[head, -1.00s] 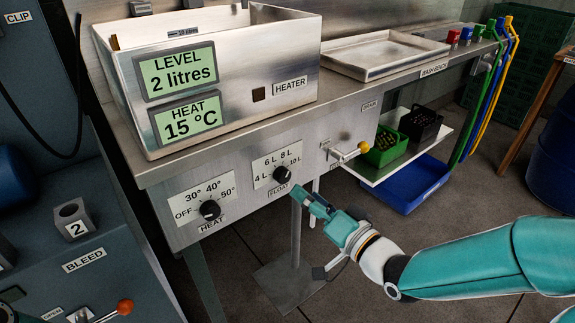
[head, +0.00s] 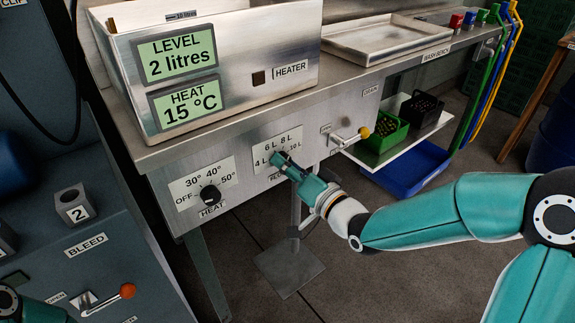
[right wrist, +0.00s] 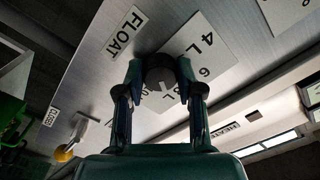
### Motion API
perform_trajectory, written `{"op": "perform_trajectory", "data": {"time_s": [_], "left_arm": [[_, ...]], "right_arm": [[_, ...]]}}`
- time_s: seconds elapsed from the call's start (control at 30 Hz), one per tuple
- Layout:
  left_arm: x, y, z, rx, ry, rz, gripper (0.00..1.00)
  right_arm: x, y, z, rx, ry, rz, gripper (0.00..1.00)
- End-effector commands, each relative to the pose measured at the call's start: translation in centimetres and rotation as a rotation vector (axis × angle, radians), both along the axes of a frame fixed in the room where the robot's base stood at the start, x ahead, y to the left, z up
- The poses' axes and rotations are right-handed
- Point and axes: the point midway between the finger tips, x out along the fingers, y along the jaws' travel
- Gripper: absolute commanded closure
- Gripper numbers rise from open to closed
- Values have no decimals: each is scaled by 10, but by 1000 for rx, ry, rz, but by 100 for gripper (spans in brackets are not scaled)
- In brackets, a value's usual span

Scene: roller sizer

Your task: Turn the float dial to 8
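The float dial's scale plate (head: 290,141) is on the bench front, marked 4 L to 10 L. My right gripper (head: 279,160) is at the dial and covers its knob in the head view. In the right wrist view the dark round float knob (right wrist: 160,72) is between the two fingers of my right gripper (right wrist: 160,75). The fingers stand apart, one on each side and very close to it; I cannot tell whether they touch. The knob's pointer setting cannot be read. The level display (head: 177,55) reads 2 litres. My left gripper is out of view.
The heat dial (head: 210,195) is left of the float dial, its display (head: 186,104) reading 15 °C. A drain lever with a yellow knob (head: 364,132) sticks out to the right. A green crate (head: 385,135) is on the shelf beyond. Open floor lies below.

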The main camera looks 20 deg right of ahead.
Motion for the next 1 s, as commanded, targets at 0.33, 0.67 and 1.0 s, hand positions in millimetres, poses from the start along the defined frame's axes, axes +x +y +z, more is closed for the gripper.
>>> {"op": "perform_trajectory", "data": {"time_s": [0.33,0.67,1.0], "left_arm": [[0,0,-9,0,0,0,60],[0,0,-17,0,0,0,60],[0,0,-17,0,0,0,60]], "right_arm": [[0,-1,-3,-23,-9,-2,99],[0,-1,-1,-80,-27,-4,99],[0,-1,0,-80,-27,-2,39]]}}
